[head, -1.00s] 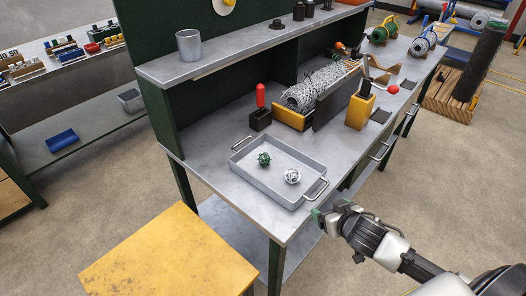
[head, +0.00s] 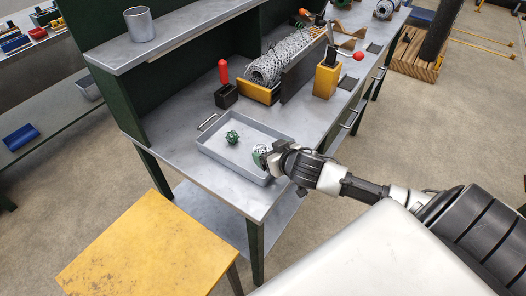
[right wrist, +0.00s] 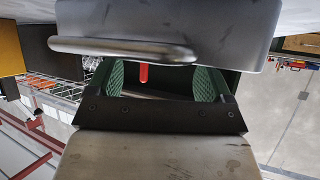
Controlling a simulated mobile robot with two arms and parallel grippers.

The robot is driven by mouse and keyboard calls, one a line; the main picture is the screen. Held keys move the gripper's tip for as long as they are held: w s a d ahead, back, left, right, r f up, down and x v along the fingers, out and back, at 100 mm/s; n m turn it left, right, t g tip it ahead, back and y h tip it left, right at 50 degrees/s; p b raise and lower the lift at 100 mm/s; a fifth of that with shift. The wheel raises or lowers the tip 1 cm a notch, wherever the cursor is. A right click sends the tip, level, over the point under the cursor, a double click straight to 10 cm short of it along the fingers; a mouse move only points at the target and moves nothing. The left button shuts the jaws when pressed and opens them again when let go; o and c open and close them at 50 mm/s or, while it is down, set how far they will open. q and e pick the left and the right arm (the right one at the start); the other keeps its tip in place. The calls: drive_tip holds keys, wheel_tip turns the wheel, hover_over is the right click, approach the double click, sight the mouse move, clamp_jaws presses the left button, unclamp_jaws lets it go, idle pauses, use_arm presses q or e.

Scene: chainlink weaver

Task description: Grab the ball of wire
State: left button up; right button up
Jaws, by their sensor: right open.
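A grey metal tray (head: 215,150) sits on the workbench. A green ball (head: 232,137) lies in its middle. A silvery-white wire ball (head: 266,149) lies near the tray's right end, partly hidden by my right gripper (head: 259,157). That gripper is at the tray's right end, right beside the white ball; I cannot tell if they touch. In the right wrist view, the gripper's green-padded fingers (right wrist: 160,84) are apart, with no ball visible between them. The tray's handle (right wrist: 120,50) and outer wall show close to them. My left gripper is not in view.
Behind the tray stand a black block with a red handle (head: 223,72), a yellow bin of rolled wire mesh (head: 280,62) and a yellow block (head: 326,80). A metal cup (head: 139,24) is on the shelf. A yellow-topped stool (head: 150,250) stands in front.

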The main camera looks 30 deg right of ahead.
sight(263, 148)
drive_tip(key=x, duration=0.4)
drive_tip(key=shift+c, duration=0.2)
drive_tip(key=shift+r, duration=0.1)
drive_tip(key=c, duration=1)
